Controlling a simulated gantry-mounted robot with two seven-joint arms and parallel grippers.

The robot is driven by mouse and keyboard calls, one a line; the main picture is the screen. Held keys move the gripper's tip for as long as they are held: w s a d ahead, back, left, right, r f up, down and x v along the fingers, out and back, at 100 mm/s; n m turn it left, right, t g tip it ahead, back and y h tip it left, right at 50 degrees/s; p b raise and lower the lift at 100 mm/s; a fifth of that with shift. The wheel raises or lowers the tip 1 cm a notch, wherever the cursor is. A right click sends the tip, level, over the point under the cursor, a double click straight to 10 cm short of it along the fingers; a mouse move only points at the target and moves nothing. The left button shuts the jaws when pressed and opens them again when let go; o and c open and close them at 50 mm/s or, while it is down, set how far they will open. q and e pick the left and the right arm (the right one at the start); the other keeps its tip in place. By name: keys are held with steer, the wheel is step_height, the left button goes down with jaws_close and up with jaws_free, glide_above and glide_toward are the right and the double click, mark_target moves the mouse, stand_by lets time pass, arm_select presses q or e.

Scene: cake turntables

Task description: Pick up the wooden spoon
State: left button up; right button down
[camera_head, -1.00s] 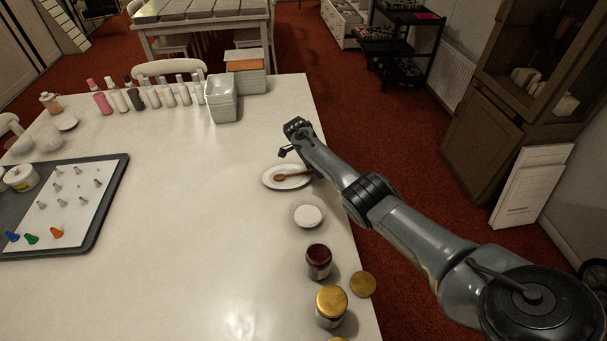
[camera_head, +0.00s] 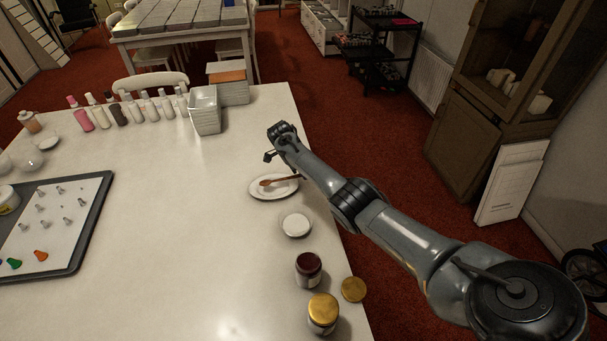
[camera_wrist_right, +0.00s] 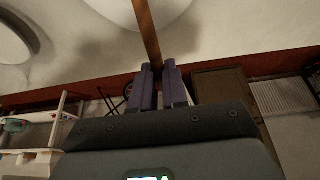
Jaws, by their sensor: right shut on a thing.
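The wooden spoon (camera_head: 279,181) shows in the head view with its bowl end over a white oval plate (camera_head: 285,192). Its handle runs right toward my right arm. In the right wrist view the brown spoon handle (camera_wrist_right: 148,32) comes down between the two fingers of my right gripper (camera_wrist_right: 159,76), which are shut on it. Part of the plate (camera_wrist_right: 172,8) shows behind the handle. In the head view my arm hides the grip. I cannot tell whether the spoon still touches the plate. My left gripper is not in view.
Bottles and white containers (camera_head: 205,110) stand at the back. The table's middle is clear.

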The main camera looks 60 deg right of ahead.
arm_select(q)
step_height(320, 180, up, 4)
steer(key=p, duration=0.3)
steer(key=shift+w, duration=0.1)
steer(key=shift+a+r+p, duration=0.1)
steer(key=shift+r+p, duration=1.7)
steer(key=shift+p, duration=0.2)
arm_select(e)
steer(key=s+a+r, duration=0.2)
steer(key=s+r, duration=0.6)
steer(key=s, duration=0.3)
steer(key=shift+s+r, duration=0.2)
